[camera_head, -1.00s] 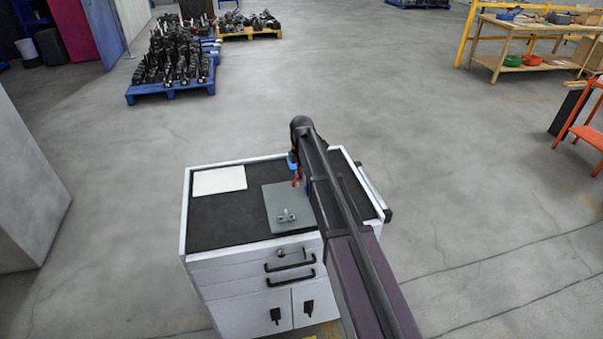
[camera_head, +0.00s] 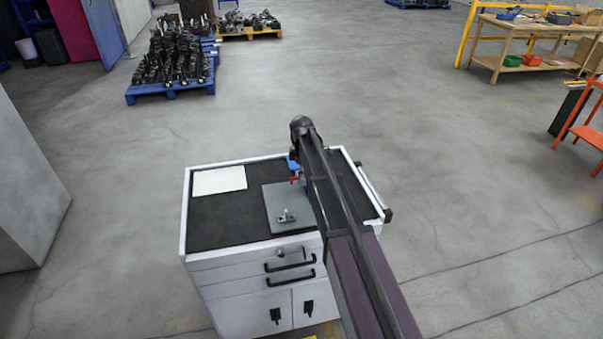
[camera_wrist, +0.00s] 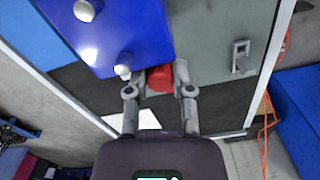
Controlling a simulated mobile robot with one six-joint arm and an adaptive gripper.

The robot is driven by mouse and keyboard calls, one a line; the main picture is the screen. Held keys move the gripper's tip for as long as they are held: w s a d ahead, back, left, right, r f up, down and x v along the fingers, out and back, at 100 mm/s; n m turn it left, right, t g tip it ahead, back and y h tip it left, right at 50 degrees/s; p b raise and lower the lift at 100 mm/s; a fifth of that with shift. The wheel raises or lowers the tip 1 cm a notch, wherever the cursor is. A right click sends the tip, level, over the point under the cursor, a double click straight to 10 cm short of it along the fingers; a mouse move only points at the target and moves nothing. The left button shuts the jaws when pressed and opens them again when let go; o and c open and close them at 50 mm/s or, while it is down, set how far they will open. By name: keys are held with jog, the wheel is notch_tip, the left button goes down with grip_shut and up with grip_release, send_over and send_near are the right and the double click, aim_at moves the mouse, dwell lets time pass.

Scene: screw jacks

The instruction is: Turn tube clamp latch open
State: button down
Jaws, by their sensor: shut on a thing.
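A blue body (camera_wrist: 118,35) with round silver knobs fills the upper middle of the wrist view. A red handle (camera_wrist: 160,79), which looks like the clamp latch, sticks out at its lower edge. My gripper (camera_wrist: 162,74) is shut on the red handle, with one finger on each side. In the head view the blue part (camera_head: 293,165) and the red handle (camera_head: 294,181) show only in small part, beside and behind my arm. The tube and the rest of the clamp cannot be made out.
A grey plate (camera_head: 272,199) with a small metal fitting (camera_head: 286,217) lies on the black-topped cabinet (camera_head: 220,227). The fitting also shows in the wrist view (camera_wrist: 241,58). A white sheet (camera_head: 219,180) lies at the left. Open floor surrounds the cabinet.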

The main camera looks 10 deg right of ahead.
dwell(0.4)
jog(key=shift+c, duration=2.4)
grip_release()
jog(key=shift+n, duration=0.3)
